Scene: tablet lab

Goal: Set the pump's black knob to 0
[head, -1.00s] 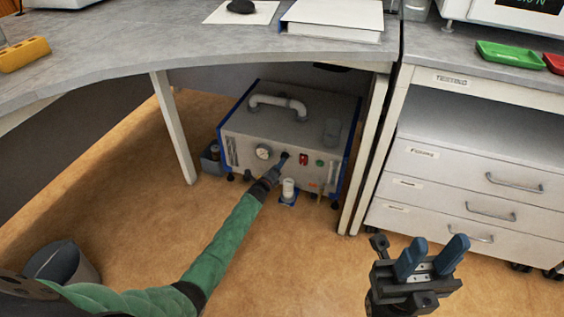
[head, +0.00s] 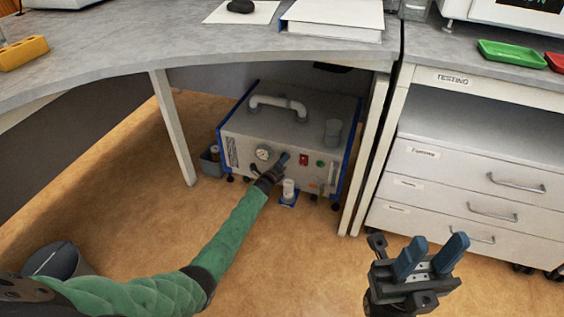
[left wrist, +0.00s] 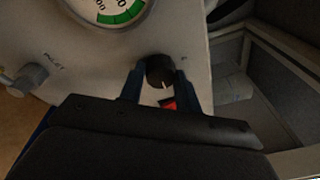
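The pump (head: 285,130) is a grey box with blue edges and a handle on top, standing on the floor under the bench. Its black knob (left wrist: 160,71) shows in the left wrist view, with a white mark pointing down in the picture. My left gripper (head: 284,158) is at the pump's front panel. In the left wrist view its two blue fingers (left wrist: 161,78) stand apart, one on each side of the knob. I cannot tell whether they touch it. In the head view the gripper hides the knob. My right gripper (head: 430,258) is open and empty, in front of the drawers.
A round gauge (left wrist: 115,8) is beside the knob, and a red switch (head: 303,160) and a green button (head: 320,163) are to its right. A white cylinder (head: 289,189) stands at the pump's front. Bench legs (head: 173,127) flank the pump.

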